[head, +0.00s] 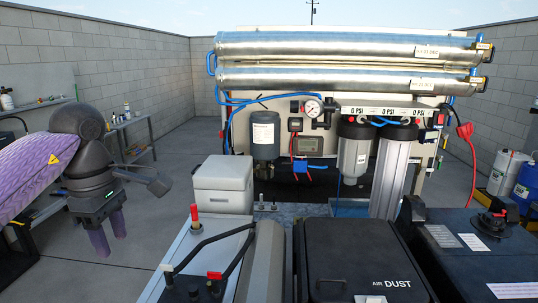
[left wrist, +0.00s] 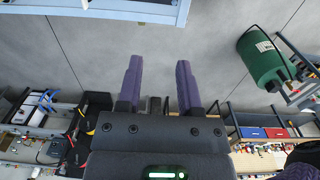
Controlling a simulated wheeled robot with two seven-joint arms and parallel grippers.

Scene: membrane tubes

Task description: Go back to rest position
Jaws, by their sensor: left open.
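My left gripper (head: 109,236) hangs at the left of the head view, fingers pointing down over the grey floor, clear of the equipment to its right. In the left wrist view its two purple fingers (left wrist: 158,75) stand apart with nothing between them. It is open and empty. My right gripper is in neither view. Two long silver membrane tubes (head: 330,47) lie one above the other across the top of the filter unit, away from my left gripper.
A white box (head: 222,184), a black "AIR DUST" case (head: 363,255) and filter housings (head: 394,165) crowd the middle. Side tables (head: 135,122) stand along the left wall. A blue barrel (head: 526,188) is at the right. A green tank (left wrist: 265,60) shows in the left wrist view.

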